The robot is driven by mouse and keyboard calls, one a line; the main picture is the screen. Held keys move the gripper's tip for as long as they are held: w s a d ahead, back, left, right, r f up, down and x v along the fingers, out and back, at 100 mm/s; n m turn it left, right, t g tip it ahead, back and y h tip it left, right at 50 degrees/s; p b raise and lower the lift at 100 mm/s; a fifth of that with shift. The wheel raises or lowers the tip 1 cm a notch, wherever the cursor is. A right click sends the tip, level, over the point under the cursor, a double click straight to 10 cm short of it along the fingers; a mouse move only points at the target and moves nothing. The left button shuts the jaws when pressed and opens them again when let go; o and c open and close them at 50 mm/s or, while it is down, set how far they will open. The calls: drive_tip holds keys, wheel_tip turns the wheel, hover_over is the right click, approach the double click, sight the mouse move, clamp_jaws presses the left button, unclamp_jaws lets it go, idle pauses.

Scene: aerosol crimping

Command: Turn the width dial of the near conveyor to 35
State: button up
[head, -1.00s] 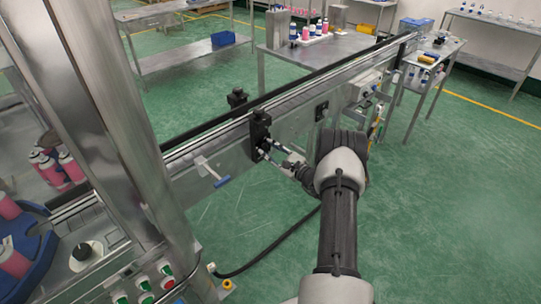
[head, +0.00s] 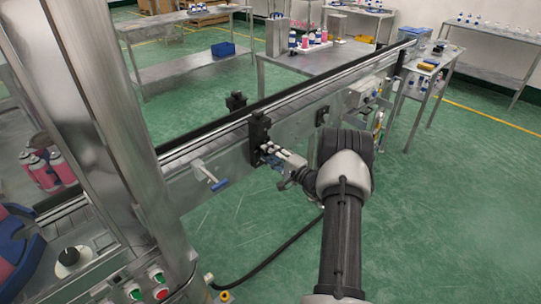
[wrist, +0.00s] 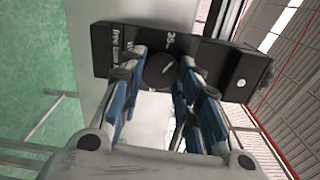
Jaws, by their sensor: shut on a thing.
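The width dial (wrist: 159,71) is a round black knob with a pale pointer line, on the face of a black block (wrist: 108,50) with white lettering. Printed beside the knob is a number that looks like 25; the rest of the text is hard to read. In the head view the black block (head: 259,130) stands on the side of the near conveyor (head: 222,142), and the knob itself is hidden. My gripper (wrist: 161,61) has its blue-padded fingers on both sides of the knob, shut on it. It also shows against the block in the head view (head: 268,152).
A blue-handled crank (head: 212,178) sticks out of the conveyor side, left of my gripper. A second black block (head: 236,101) stands on the far side. A cable (head: 270,262) lies on the green floor. A steel column (head: 120,120) stands at the left.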

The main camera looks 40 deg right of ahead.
drive_tip(key=shift+r+n, duration=0.1)
drive_tip(key=shift+n, duration=1.8)
drive_tip(key=o, duration=1.1)
drive_tip(key=shift+c, duration=0.2)
drive_tip(key=s, duration=1.2)
drive_tip(key=shift+d, duration=0.45)
drive_tip(key=shift+w, duration=0.1)
